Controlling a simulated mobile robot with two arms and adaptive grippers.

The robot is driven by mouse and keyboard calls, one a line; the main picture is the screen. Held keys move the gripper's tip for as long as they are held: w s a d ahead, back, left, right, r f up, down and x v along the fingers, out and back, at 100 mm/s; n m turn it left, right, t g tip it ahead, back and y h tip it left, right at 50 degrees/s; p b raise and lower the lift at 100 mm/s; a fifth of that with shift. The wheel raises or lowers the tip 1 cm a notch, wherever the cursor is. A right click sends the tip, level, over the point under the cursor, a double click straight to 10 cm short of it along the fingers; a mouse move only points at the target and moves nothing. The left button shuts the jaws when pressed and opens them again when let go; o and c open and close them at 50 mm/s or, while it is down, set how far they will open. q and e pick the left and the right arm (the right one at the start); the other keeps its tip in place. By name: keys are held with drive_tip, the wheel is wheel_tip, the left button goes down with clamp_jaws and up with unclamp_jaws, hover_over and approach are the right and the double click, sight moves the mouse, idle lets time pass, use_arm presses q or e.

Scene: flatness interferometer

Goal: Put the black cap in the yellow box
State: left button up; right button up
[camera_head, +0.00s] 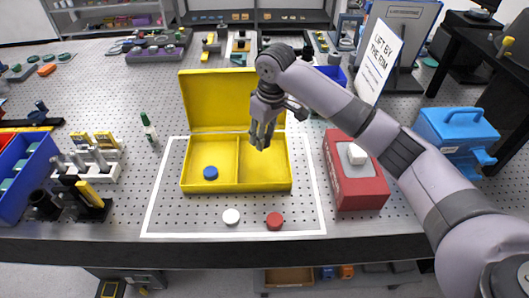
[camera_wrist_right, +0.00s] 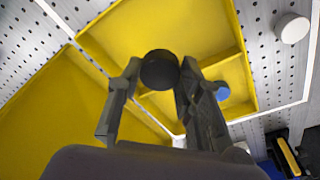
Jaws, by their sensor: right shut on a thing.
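The yellow box (camera_head: 235,187) stands open, with its lid raised at the back and a divider between two compartments. My right gripper (camera_head: 262,142) is above the right compartment, pointing down. In the right wrist view it is shut on the black cap (camera_wrist_right: 159,70), held between its fingertips, with the yellow box (camera_wrist_right: 140,25) below. In the head view the black cap cannot be made out at the fingers. A blue cap (camera_head: 210,173) lies in the left compartment; it also shows in the right wrist view (camera_wrist_right: 222,92). My left gripper is not in view.
A white cap (camera_head: 231,216) and a red cap (camera_head: 274,220) lie in front of the box. A red case (camera_head: 355,190) stands to its right. A green-capped bottle (camera_head: 148,128) and a rack (camera_head: 92,164) are at left. The right compartment looks empty.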

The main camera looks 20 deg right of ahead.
sight(262, 163)
wheel_tip(262, 163, down, 4)
drive_tip(key=shift+r, duration=0.15)
drive_tip(key=shift+f, duration=0.35)
wheel_tip(262, 163, down, 3)
drive_tip(key=shift+f+p, duration=0.2)
drive_tip(key=shift+p, duration=0.35)
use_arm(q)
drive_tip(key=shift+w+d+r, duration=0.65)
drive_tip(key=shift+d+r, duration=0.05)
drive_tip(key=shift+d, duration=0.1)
use_arm(e)
drive_tip(key=shift+f, duration=0.15)
drive_tip(key=shift+f, duration=0.1)
drive_tip(key=o, duration=0.8)
drive_tip(key=shift+c, duration=0.2)
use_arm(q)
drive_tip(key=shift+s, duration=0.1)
